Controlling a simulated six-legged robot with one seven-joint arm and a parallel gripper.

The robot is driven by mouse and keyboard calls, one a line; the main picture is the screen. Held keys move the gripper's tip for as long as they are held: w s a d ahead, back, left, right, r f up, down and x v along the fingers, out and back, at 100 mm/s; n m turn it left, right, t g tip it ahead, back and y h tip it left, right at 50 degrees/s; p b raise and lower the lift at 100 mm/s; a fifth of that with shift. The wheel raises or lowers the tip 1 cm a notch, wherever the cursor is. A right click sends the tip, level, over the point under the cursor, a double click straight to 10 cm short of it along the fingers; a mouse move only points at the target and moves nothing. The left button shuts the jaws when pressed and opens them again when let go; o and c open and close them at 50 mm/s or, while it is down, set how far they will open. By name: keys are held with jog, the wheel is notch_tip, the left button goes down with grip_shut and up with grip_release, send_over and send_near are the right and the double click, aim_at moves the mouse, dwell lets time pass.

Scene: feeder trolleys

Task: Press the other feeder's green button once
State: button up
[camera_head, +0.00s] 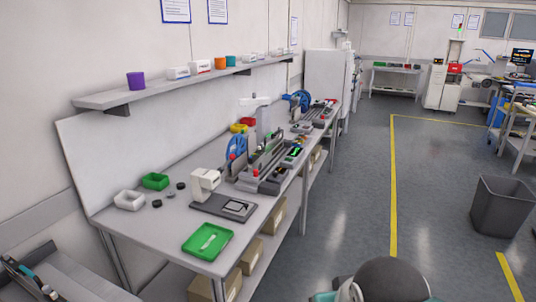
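On the long bench (165,222) at left, a nearer feeder-like unit with a blue reel (236,147) and grey rails stands in the middle. A small dark box with a lit green patch (296,151) sits at its right side; I cannot tell whether the patch is a button or a display. A second unit with a blue reel (300,99) stands further along the bench. Its buttons are too small to make out. Small red spots show on the nearer unit.
A green tray (208,241) and white device (205,184) are on the bench's near end. A shelf (180,86) runs above. A grey bin (502,206) stands at right. Yellow lines (393,190) mark the floor; the aisle between is clear. A white machine (443,87) stands far back.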

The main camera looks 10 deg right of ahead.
grip_shut()
dwell(1.4)
